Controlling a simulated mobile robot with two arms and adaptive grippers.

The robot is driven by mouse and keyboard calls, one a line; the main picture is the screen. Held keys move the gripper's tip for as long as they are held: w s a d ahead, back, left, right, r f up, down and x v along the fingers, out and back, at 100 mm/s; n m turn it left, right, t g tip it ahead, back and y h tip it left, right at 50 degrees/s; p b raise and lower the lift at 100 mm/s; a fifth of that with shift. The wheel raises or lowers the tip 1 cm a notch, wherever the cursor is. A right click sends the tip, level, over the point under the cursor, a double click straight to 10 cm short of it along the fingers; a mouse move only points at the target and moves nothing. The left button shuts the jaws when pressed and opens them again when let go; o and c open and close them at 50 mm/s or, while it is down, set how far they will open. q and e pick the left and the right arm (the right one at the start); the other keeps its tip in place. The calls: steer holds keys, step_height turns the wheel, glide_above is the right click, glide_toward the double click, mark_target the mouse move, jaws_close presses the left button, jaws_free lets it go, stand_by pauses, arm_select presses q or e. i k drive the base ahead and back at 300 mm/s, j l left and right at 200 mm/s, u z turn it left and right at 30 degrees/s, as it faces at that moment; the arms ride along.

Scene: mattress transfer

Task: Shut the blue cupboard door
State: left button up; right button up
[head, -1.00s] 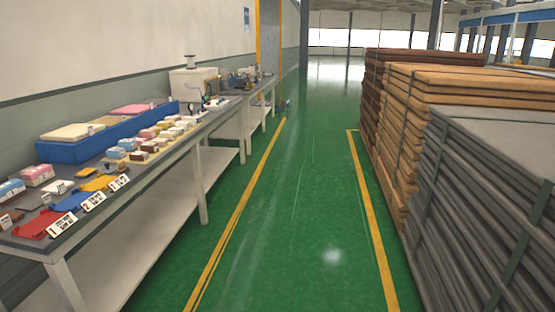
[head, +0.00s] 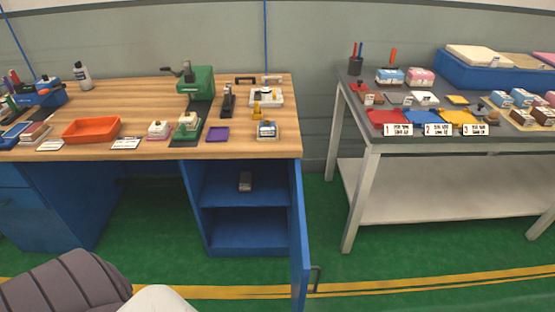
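The blue cupboard (head: 204,208) sits under the right end of the wooden workbench. Its blue door (head: 300,235) is hinged on the right and stands wide open, swung out toward me, so I see it nearly edge-on. A dark handle (head: 316,278) shows on the door near its free edge, low in the view. Neither of my grippers is in view.
The wooden workbench (head: 150,92) carries an orange tray, a green press and several small items. A grey table (head: 380,147) stands to the right, with a gap between. A grey ribbed rounded shape (head: 62,285) is at the lower left.

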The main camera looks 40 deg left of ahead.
mark_target(302, 255)
steer(key=i+l+u, duration=0.2)
steer(key=u, duration=0.25)
steer(key=i+l+u, duration=0.1)
steer(key=l+u, duration=0.3)
steer(key=i+l+u, duration=0.1)
steer(key=l+u, duration=0.6)
steer(key=u, duration=0.15)
steer(key=k+u, duration=0.1)
steer(key=k, duration=0.4)
